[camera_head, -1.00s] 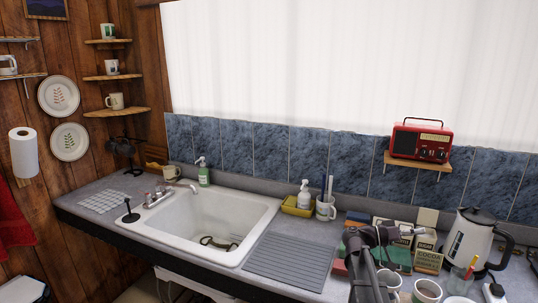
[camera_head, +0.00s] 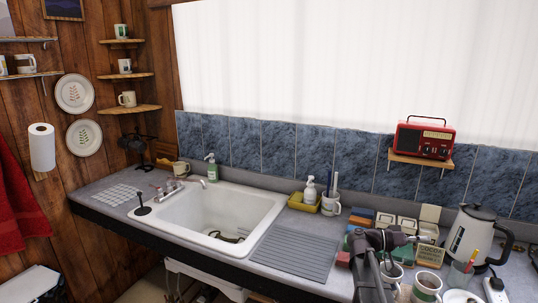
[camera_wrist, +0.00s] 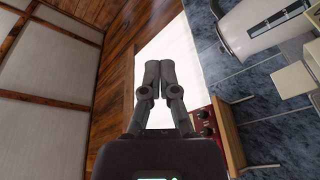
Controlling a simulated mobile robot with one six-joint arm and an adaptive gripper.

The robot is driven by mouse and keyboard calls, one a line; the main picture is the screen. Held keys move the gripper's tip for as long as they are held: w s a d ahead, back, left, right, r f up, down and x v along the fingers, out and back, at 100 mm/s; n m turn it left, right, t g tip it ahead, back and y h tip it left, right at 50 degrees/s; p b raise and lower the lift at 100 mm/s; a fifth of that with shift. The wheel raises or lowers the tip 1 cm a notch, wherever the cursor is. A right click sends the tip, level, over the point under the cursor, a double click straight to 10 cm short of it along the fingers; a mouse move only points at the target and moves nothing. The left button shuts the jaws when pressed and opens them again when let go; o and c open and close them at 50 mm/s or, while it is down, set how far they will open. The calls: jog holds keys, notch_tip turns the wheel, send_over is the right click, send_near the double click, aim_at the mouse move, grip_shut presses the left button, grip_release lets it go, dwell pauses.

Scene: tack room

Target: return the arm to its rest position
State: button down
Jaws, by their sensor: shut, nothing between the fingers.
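In the wrist view, the two grey fingers of my gripper (camera_wrist: 160,68) lie side by side, shut with nothing held between them. They reach up the picture in front of the white blind. In the head view, my arm rises from the bottom edge right of centre, in front of the cluttered right part of the counter. The wrist end is bent toward the right. The fingertips are too small there to make out clearly.
A red radio (camera_head: 423,138) sits on a small wall shelf (camera_head: 420,161). Behind and right of my arm are boxes, mugs (camera_head: 427,284) and a kettle (camera_head: 473,235). The sink (camera_head: 222,207) and the ribbed drainboard (camera_head: 292,258) are to the left.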

jog(key=s+a+f+n+t+y, duration=0.1)
jog(key=s+a+f+n+y, duration=0.2)
jog(key=a+f+y, duration=0.3)
jog(key=s+a+f+n+t+y, duration=0.25)
jog(key=a+f+y, duration=0.2)
jog(key=f, duration=0.45)
jog(key=s+a+f+n+y, duration=0.3)
jog(key=a+y, duration=0.1)
jog(key=a, duration=0.5)
jog(key=s+a+f+n+y, duration=0.3)
jog(key=a+y, duration=0.2)
jog(key=a, duration=0.4)
jog(key=shift+m, duration=0.25)
notch_tip(320, 180, down, 6)
jog(key=b, duration=0.5)
jog(key=shift+r+b, duration=0.2)
jog(key=shift+b, duration=0.1)
jog(key=shift+a, duration=0.1)
